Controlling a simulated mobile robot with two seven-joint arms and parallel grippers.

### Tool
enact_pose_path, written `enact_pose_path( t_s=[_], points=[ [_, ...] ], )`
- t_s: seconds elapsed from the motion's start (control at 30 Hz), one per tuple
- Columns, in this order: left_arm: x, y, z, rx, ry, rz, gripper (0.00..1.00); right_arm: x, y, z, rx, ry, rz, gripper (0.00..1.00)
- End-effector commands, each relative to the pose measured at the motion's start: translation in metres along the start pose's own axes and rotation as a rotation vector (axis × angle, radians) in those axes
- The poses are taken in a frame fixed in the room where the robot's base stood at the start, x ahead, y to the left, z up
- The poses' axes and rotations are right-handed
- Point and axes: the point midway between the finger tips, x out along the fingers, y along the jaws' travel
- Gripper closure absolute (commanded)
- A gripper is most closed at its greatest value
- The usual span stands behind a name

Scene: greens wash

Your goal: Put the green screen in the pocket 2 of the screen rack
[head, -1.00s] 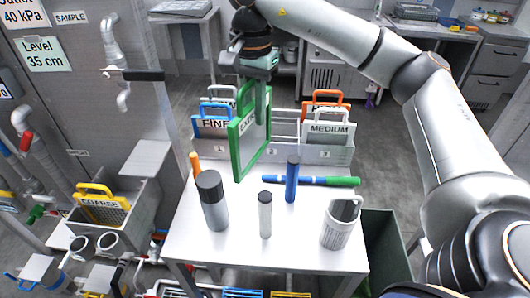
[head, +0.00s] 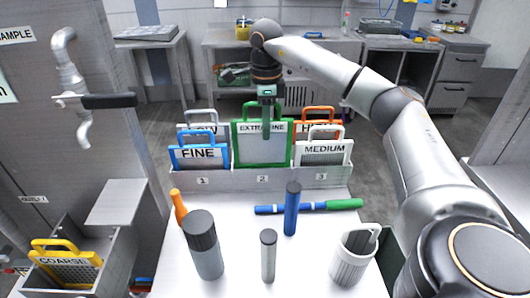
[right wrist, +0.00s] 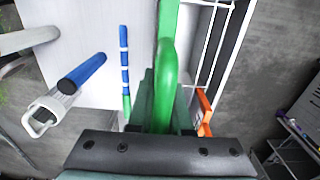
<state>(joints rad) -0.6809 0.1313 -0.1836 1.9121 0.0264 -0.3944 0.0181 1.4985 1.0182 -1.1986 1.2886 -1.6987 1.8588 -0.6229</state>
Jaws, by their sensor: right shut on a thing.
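The green screen (head: 240,153), labelled EXTRA FINE, stands upright over the middle of the screen rack (head: 232,181), behind the number 2 label (head: 263,179). Its lower edge meets the top of the rack's front wall in the head view; I cannot tell how deep it sits in pocket 2. My right gripper (head: 266,122) is shut on the screen's top handle, pointing down. The green handle also shows between the fingers in the right wrist view (right wrist: 166,70). My left gripper is not in view.
A blue FINE screen (head: 198,153) stands at pocket 1 and a white MEDIUM screen (head: 325,149) at pocket 3, with other screens behind them. A yellow COARSE screen (head: 66,266) is at left.

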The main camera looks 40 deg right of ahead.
Motion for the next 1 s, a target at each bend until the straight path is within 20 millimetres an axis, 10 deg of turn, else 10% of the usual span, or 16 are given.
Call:
enact_pose_path(
  t_s=[0.5,0.93,1.0],
  points=[
    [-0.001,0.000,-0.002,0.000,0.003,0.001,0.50,0.064,0.000,0.000,-0.002,-0.001,0.000,1.00],
    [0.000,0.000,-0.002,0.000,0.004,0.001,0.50,0.072,0.000,0.001,-0.002,-0.002,0.000,1.00],
    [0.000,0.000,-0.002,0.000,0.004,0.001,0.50,0.071,0.000,0.001,-0.002,-0.001,0.000,0.76]
  ],
)
